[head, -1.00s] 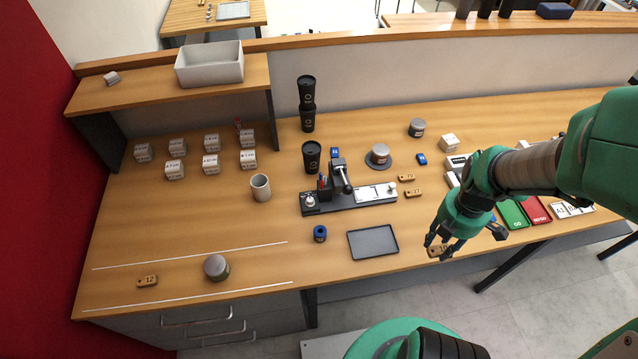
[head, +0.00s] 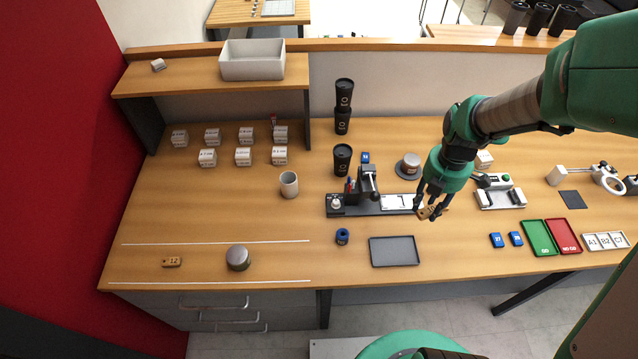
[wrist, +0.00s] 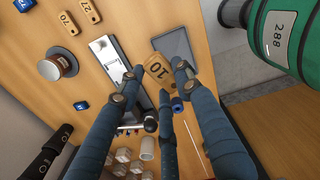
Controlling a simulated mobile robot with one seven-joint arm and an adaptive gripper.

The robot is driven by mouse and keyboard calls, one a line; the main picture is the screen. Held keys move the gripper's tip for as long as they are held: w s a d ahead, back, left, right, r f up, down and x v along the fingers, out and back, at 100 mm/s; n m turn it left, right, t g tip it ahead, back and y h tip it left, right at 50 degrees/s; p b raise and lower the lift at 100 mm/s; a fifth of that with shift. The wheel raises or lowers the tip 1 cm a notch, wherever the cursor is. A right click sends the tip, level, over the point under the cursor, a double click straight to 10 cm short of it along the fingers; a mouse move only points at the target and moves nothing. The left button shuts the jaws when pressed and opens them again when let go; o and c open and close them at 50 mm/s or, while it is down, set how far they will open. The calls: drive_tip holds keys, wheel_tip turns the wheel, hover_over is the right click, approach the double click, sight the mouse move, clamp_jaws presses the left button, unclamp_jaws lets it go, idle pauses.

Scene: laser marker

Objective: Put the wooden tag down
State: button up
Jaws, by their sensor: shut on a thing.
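The wooden tag marked 10 (head: 426,213) is held between the fingertips of my gripper (head: 432,203), just right of the marker's white plate and behind the dark tray. In the wrist view, the tag (wrist: 158,71) shows its number between my dark fingers (wrist: 152,82), and my gripper is shut on it. It appears to be above the table; its exact height is unclear. Another wooden tag, marked 12 (head: 172,262), lies at the front left between two white lines. In the wrist view, tags 27 (wrist: 88,11) and 70 (wrist: 69,22) lie on the table.
The dark flat tray (head: 394,251) is empty near the front edge. The marker fixture (head: 367,198) stands behind it. A blue ring (head: 342,237) and a grey-lidded jar (head: 238,257) stand to the left. Green (head: 538,238) and red (head: 563,236) trays lie right. Wood between the white lines is mostly clear.

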drive_tip(key=w+a+r+n+p, duration=0.1)
drive_tip(key=w+a+n, duration=0.3)
drive_tip(key=w+a, duration=1.05)
drive_tip(key=w+a+n+p, duration=0.1)
drive_tip(key=w+a+n, duration=0.1)
drive_tip(key=a, duration=0.9)
drive_tip(key=w+a+n, duration=0.2)
drive_tip(key=a, duration=0.8)
drive_tip(key=s+a+f+n+p, duration=0.1)
drive_tip(key=s+a+f+n, duration=0.15)
drive_tip(key=a, duration=0.85)
drive_tip(key=s+a+f+n, duration=0.1)
drive_tip(key=s+a+n, duration=0.15)
drive_tip(key=a, duration=0.85)
drive_tip(key=s+a+f+n+p, duration=0.1)
drive_tip(key=s+a, duration=0.2)
drive_tip(key=a, duration=0.9)
drive_tip(key=f, duration=0.6)
drive_tip(key=d+f, duration=0.1)
drive_tip(key=f, duration=0.2)
drive_tip(key=shift+w+f, duration=0.35)
drive_tip(key=shift+w, duration=0.05)
drive_tip(key=shift+f, duration=0.55)
